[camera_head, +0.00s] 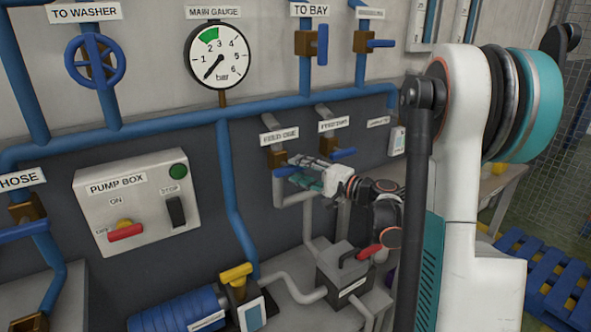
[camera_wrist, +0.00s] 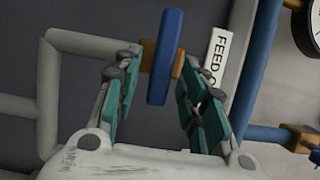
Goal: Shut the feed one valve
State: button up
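The feed one valve has a brass body (camera_head: 277,159) on a grey pipe below its label (camera_head: 279,136). Its blue lever (camera_head: 287,171) is partly hidden by my gripper in the head view. In the wrist view the blue lever (camera_wrist: 165,58) lies across the line of the grey pipe (camera_wrist: 88,40), with the brass body behind it. My gripper (camera_head: 297,175) is at the valve. In the wrist view its teal-padded fingers (camera_wrist: 157,76) are open, one on each side of the lever, with visible gaps. Contact is not apparent.
The feed two valve's blue lever (camera_head: 343,153) is close on the right. The pump box (camera_head: 138,200) is on the left. A grey box with a red handle (camera_head: 369,251) stands below my gripper. A blue pipe (camera_head: 232,190) runs down left of the valve.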

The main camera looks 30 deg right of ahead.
jog(key=v, duration=0.9)
jog(key=shift+s, duration=0.4)
jog(key=shift+d, duration=0.15)
jog(key=w+a+r+n+g+y+p, duration=0.1)
jog(key=w+a+g, duration=0.2)
jog(key=a, duration=0.6)
jog(key=w+a+r+n+g+y+p, duration=0.15)
jog(key=w+a, duration=0.25)
jog(key=a, duration=0.4)
jog(key=s+a+r+n+g+h+p, duration=0.1)
jog(key=s+a+r+g, duration=0.15)
jog(key=a, duration=0.65)
jog(key=s+a+r+n+g+h+p, duration=0.1)
jog(key=a+n+g+h, duration=0.15)
jog(key=a, duration=0.55)
jog(key=s+d+f+n+h+b, duration=0.1)
jog(key=s+d+f+n+h, duration=0.1)
jog(key=s, duration=0.6)
jog(key=s+d+f+n+h+b, duration=0.2)
jog(key=s+d+f, duration=0.1)
jog(key=s, duration=0.4)
jog(key=s+d+f+n+h+b, duration=0.1)
jog(key=s+d+f+n+h, duration=0.1)
jog(key=s+f, duration=0.3)
jog(key=s+d+n, duration=0.1)
jog(key=s, duration=0.2)
jog(key=shift+s, duration=0.3)
